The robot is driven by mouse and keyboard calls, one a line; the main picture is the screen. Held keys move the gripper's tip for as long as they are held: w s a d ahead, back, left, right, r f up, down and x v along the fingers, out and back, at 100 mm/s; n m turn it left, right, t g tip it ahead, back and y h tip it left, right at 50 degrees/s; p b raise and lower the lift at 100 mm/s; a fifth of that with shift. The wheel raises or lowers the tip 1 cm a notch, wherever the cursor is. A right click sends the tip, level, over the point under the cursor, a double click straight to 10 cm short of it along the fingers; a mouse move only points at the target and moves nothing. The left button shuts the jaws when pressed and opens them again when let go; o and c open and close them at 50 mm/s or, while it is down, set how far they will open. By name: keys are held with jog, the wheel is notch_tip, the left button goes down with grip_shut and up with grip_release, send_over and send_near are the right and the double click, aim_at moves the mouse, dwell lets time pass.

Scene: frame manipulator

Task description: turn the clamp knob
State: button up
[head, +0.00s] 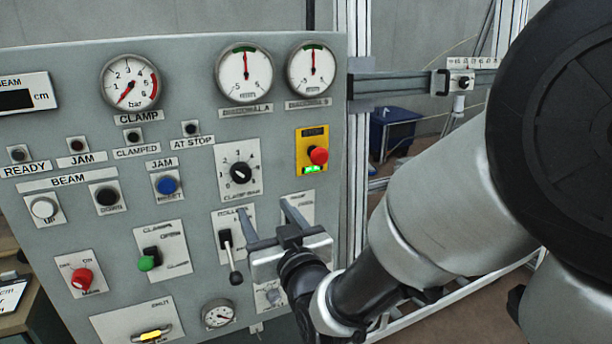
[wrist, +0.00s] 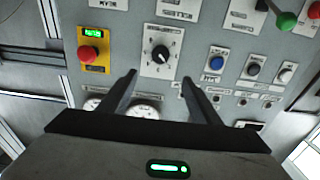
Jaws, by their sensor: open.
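The clamp knob (head: 241,173) is a round black dial with a white pointer mark on a white numbered plate, in the middle of the grey panel. It also shows in the wrist view (wrist: 160,54), where the panel appears upside down. My gripper (head: 265,207) is open and empty, its two fingers pointing at the panel. In the head view the fingertips appear below and to the right of the knob. In the wrist view (wrist: 160,76) the knob appears between and just beyond the fingertips. The fingers look apart from the knob. Nothing hides the knob.
A yellow plate with a red stop button (head: 318,155) sits right of the knob, and a blue reset button (head: 167,185) left of it. A green-knobbed clamp switch (head: 146,263) is lower left. Gauges (head: 244,73) line the top.

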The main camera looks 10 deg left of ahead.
aim_at(242, 175)
jog(key=p+x, duration=0.1)
jog(key=x, duration=1.6)
jog(key=shift+w+p, duration=0.2)
jog(key=shift+p, duration=0.1)
jog(key=c, duration=1.1)
jog(key=shift+m+b, duration=0.3)
jog(key=shift+b, duration=0.2)
